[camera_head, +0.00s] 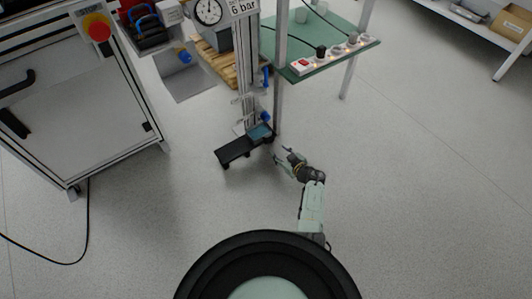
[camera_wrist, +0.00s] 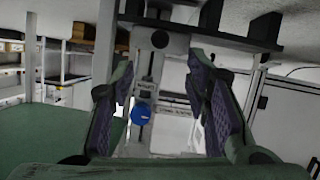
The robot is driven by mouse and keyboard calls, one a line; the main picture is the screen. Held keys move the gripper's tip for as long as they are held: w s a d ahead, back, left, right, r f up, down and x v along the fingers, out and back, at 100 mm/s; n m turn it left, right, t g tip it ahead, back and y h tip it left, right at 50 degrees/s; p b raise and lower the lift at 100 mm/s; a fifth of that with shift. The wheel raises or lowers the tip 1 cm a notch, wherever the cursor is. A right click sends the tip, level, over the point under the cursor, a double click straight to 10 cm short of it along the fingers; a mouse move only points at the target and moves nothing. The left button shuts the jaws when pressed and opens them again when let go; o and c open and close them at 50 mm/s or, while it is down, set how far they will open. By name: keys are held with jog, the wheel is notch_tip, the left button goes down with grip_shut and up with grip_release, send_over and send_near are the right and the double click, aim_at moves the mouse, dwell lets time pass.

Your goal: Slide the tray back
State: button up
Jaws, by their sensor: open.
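The tray (camera_head: 238,149) is a flat black shelf low on the upright metal test stand (camera_head: 247,75). A small blue-green part (camera_head: 260,132) sits at its right end. My gripper (camera_head: 280,154) is open and empty, just right of the tray's right end, with its fingers pointing toward the stand. A small gap shows between fingertips and tray. In the wrist view my gripper (camera_wrist: 165,95) has its two purple-padded fingers spread apart. A dark bar (camera_wrist: 225,37) crosses above them, likely the tray's edge. A blue knob (camera_wrist: 141,115) shows between the fingers, farther off.
A green-topped table (camera_head: 345,45) with a power strip stands behind and right of my gripper; its near leg is close. A framed machine cabinet (camera_head: 80,110) with a red button is at left. Open floor is in front and right.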

aim_at(267, 142)
jog(key=b+x, duration=0.2)
jog(key=x, duration=0.1)
jog(key=b+x, duration=0.5)
jog(key=x, duration=0.1)
jog(key=shift+s+f, duration=0.15)
jog(key=shift+f, duration=0.15)
jog(key=shift+w+a+f+b, duration=0.15)
jog(key=shift+w+a+b, duration=0.35)
jog(key=shift+w+b, duration=0.4)
jog(key=shift+s, duration=0.1)
grip_shut()
